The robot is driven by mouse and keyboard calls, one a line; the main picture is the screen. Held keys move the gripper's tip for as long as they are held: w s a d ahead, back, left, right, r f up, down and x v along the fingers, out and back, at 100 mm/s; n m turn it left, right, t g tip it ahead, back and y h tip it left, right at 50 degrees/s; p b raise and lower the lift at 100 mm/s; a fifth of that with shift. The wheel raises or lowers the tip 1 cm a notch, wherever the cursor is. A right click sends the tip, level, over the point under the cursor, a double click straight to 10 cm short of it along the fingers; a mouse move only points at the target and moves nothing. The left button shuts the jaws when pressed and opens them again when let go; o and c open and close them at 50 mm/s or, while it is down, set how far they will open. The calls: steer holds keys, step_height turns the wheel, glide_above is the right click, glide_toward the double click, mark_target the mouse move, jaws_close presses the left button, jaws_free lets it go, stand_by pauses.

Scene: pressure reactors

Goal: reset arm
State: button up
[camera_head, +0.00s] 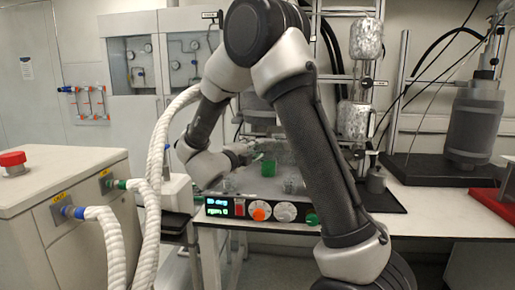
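My arm crosses the middle of the view, rising from the lower right, bending at the top and reaching down to the left. My gripper (246,152) is small and partly hidden at the end of the wrist, above the hotplate device. I cannot tell whether its fingers are open or shut, or whether they hold anything. A small green piece (268,168) shows just right of the gripper; I cannot tell whether they touch.
The hotplate device (262,211) has a lit display and knobs, with small glassware (291,185) on top. Foil-wrapped vessels (354,121) stand behind my arm. A dark reactor (474,125) stands at right. A cabinet (62,177) with white hoses (112,246) is at left.

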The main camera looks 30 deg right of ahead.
stand_by(0.4)
step_height(320, 180, up, 6)
steer(key=w+a+n+t+y, duration=0.25)
steer(key=n+t+y, duration=0.25)
steer(key=n+y, duration=0.3)
steer(key=s+a+r+n+g+y, duration=0.15)
steer(key=s+a+n+y, duration=0.35)
steer(key=s+n+y, duration=0.5)
steer(key=s+d+f+n+g+h, duration=0.1)
steer(key=s+d+f+n+g, duration=0.1)
steer(key=s, duration=0.7)
steer(key=s+d+f+n+g+h, duration=0.1)
steer(key=s+d+f+n+g, duration=0.1)
steer(key=s, duration=0.6)
steer(key=s+d+f+n+g+h, duration=0.1)
steer(key=s+d+f+n+g, duration=0.1)
steer(key=s+n+g, duration=0.3)
steer(key=s+f+n, duration=0.1)
steer(key=s+n, duration=0.1)
steer(key=s, duration=0.2)
steer(key=shift+s+d+f, duration=0.2)
steer(key=shift+s+d, duration=0.1)
steer(key=shift+s, duration=0.05)
